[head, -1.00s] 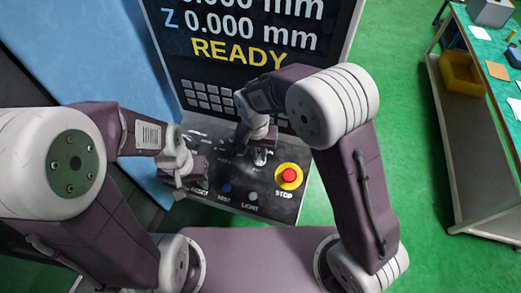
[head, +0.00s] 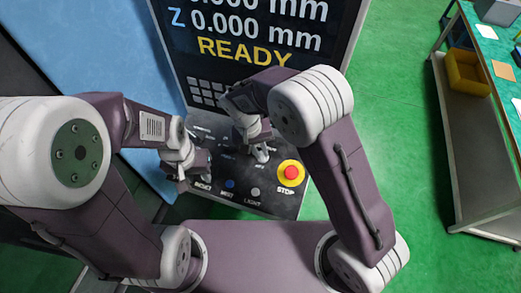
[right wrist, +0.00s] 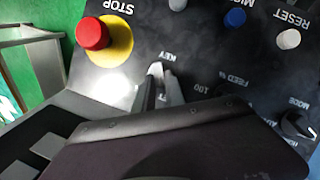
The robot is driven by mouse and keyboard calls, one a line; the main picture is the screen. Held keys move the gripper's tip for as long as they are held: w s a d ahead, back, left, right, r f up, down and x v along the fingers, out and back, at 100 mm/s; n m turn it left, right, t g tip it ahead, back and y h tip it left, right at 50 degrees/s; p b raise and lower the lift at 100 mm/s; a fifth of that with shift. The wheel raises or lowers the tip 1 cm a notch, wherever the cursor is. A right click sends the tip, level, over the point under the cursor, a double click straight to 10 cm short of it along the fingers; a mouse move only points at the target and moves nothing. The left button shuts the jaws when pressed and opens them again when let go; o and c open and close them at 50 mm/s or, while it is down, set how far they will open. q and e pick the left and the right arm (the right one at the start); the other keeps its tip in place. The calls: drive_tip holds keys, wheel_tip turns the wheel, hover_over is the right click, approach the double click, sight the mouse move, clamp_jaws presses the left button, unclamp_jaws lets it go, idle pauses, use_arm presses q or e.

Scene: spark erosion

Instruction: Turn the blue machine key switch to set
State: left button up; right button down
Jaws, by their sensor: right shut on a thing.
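The control panel (head: 272,203) belongs to the blue machine (head: 85,55). My right gripper (head: 260,155) reaches down to the panel, left of the red stop button. In the right wrist view, my right gripper (right wrist: 160,88) is shut at the spot beside the KEY label (right wrist: 167,52). It is shut on the key switch, which the fingers and wrist largely hide, so I cannot read its position. My left gripper (head: 184,180) hangs over the panel's left end near the RESET label, and its jaw opening is unclear.
The red stop button (head: 291,172) on its yellow base is close to my right gripper. The blue button (right wrist: 235,18) and a mode knob (right wrist: 298,124) are also on the panel. The screen (head: 250,40) reads READY. A workbench (head: 500,75) stands far right across clear floor.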

drive_tip(key=shift+s+f, duration=0.1)
drive_tip(key=shift+f, duration=0.05)
drive_tip(key=c, duration=1.4)
unclamp_jaws()
drive_tip(key=b+v, duration=0.1)
drive_tip(key=v, duration=0.8)
drive_tip(key=shift+b, duration=0.35)
